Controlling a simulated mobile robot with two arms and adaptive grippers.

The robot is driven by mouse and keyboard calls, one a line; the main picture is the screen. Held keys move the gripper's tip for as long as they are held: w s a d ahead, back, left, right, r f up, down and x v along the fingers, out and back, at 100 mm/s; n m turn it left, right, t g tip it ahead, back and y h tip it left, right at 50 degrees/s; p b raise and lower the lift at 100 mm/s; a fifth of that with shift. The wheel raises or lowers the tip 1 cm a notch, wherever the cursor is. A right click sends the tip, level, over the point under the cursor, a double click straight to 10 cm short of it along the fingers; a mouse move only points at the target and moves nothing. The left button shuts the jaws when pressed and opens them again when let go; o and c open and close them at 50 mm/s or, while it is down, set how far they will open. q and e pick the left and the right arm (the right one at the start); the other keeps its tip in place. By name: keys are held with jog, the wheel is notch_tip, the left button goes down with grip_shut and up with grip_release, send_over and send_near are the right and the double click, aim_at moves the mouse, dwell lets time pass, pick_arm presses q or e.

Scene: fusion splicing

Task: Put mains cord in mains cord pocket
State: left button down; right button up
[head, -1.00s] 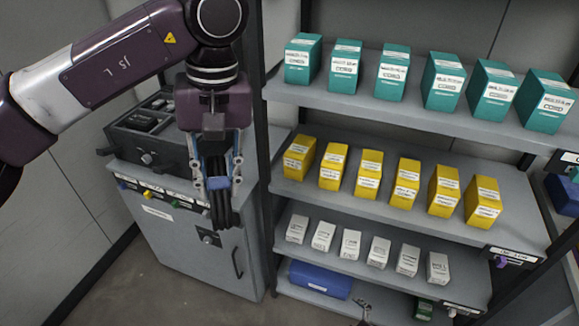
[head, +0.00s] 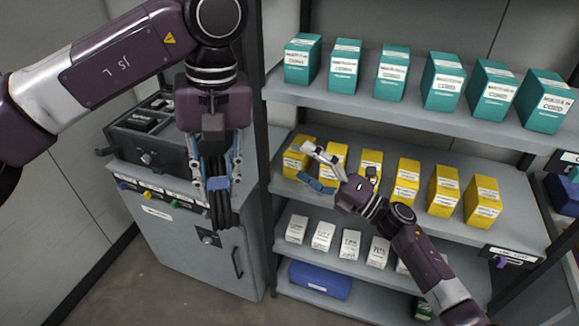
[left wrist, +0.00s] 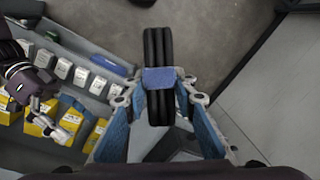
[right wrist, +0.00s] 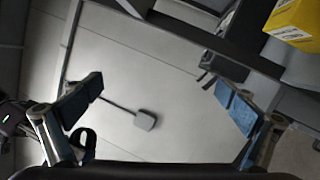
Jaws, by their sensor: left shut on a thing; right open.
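A black coiled mains cord with a blue band hangs in my left gripper (head: 219,180), whose fingers are shut on it. The cord (head: 220,212) is held in the air in front of the grey cabinet. In the left wrist view the cord (left wrist: 158,50) and its blue band (left wrist: 160,79) sit between the fingertips. My right gripper (head: 318,168) is open and empty, in front of the yellow boxes on the middle shelf. In the right wrist view its fingers (right wrist: 160,100) are spread apart. I cannot pick out a mains cord pocket for certain.
A grey cabinet (head: 190,250) stands at the left with an open dark case (head: 150,140) on top. The shelf rack holds teal boxes (head: 390,75), yellow boxes (head: 406,183), white boxes (head: 323,236) and a blue case (head: 320,280). Floor (head: 140,285) is clear at the lower left.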

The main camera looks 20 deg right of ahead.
jog(key=s+a+r+n+g+y, duration=0.2)
jog(key=s+a+r+n+g, duration=0.15)
jog(key=r+n, duration=0.35)
jog(key=s+a+r+n+g+y, duration=0.3)
jog(key=s+r+n+g, duration=0.1)
jog(key=r+n, duration=0.25)
jog(key=n+g+h, duration=0.5)
jog(key=n, duration=0.8)
send_near(221, 191)
jog(key=shift+h, duration=0.3)
jog(key=x, duration=0.3)
jog(key=w+x, duration=0.1)
jog(key=x, duration=0.3)
jog(key=f+x, duration=0.1)
jog(key=x, duration=0.3)
jog(key=shift+w+d+f, duration=0.15)
jog(key=shift+w+d, duration=0.1)
jog(key=shift+w, duration=0.1)
jog(key=c, duration=1)
pick_arm(q)
jog(key=c, duration=1.5)
grip_release()
pick_arm(e)
jog(key=shift+c, duration=1.1)
